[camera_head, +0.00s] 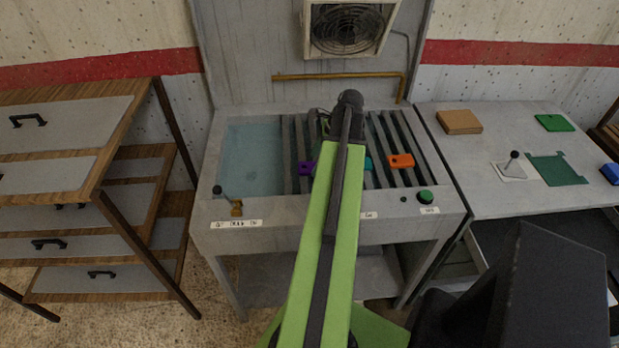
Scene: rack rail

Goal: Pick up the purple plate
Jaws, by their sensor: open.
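The purple plate (306,168) lies on the dark slats of the grey bench, just left of my arm. Only its left part shows; my arm hides the rest. My gripper (322,132) is at the far end of my green arm, over the slats and a little beyond the purple plate in the picture. It is open. Its fingers are small and partly covered by my arm, and I cannot tell its height above the slats or whether it touches anything.
A teal plate (368,163), partly hidden, and an orange plate (401,160) lie on the slats to the right. A shallow blue basin (252,160) is at left. A lever (226,196) and green button (425,196) are on the bench front. A brass pipe (335,76) runs behind.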

